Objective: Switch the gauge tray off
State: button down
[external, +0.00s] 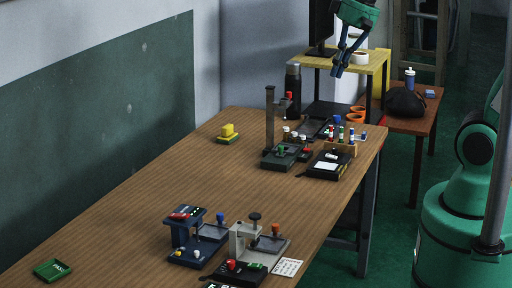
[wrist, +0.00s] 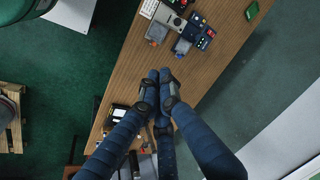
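My gripper (external: 338,70) hangs high above the far right end of the wooden bench, near the yellow-topped stand, touching nothing. In the wrist view its fingertips (wrist: 160,76) come together, shut and empty. I cannot tell for certain which unit is the gauge tray. A blue unit with small lit lamps (external: 188,230) stands at the near end of the bench. Beside it is a grey unit with a black knob (external: 250,240), and in front a black box with a red knob and a green part (external: 240,271). The blue unit also shows in the wrist view (wrist: 203,36).
The bench's middle is clear.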

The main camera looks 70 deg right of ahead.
aim_at(214, 225)
jog(key=w+d+f+m+g+y, duration=0.1)
jog(key=w+d+f+m+y, duration=0.2)
jog(key=w+f, duration=0.55)
jog(key=w+d+f+m+g, duration=0.25)
jog(key=w+f+m, duration=0.25)
jog(key=w, duration=0.7)
jog(key=w+d+f+m+y, duration=0.1)
jog(key=w+d+f, duration=0.3)
jog(key=f, duration=0.5)
jog(key=w+d+f+m+t+y, duration=0.1)
jog(key=w+d+f+m, duration=0.3)
jog(key=f, duration=0.5)
jog(key=w+d+f+m+y+b, duration=0.1)
jog(key=w+d+f+m+y, duration=0.1)
jog(key=f, duration=0.7)
jog(key=shift+w+d+f+m, duration=0.4)
jog(key=shift+w+d+m, duration=0.2)
jog(key=shift+w+d, duration=0.4)
jog(key=shift+s+f, duration=0.1)
jog(key=b+x, duration=0.1)
jog(key=x, duration=0.8)
jog(key=shift+a+b, duration=0.25)
jog(key=shift+b, duration=0.05)
jog(key=a, duration=0.3)
jog(key=shift+w+f+b, duration=0.1)
jog(key=shift+w+b, duration=0.2)
jog(key=shift+w, duration=0.05)
jog(key=shift+w+a, duration=0.1)
jog(key=shift+a, duration=0.55)
